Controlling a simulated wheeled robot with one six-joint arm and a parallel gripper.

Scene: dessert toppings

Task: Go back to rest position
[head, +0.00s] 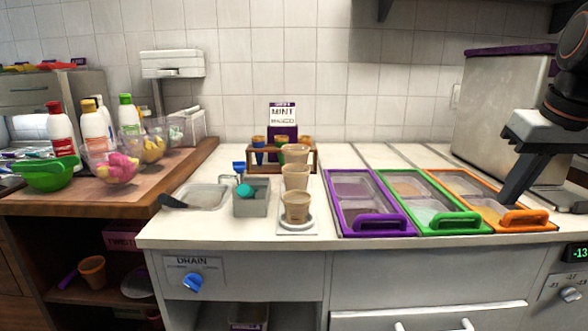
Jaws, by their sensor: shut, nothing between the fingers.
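My gripper (508,196) hangs at the right of the head view, with its fingers pointing down and to the left. It is shut and holds nothing. Its tips show over the right part of the orange-framed bin (460,183), near that bin's handle; I cannot tell whether they touch it. The fingers hide part of the bin's right side. My arm comes in from the right edge of the view.
Green (425,182) and purple (346,183) framed bins sit left of the orange one. Paper cups (296,205) stand in a row at the counter's middle, the front one on a white scale. A large grey box (505,105) stands behind my gripper.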

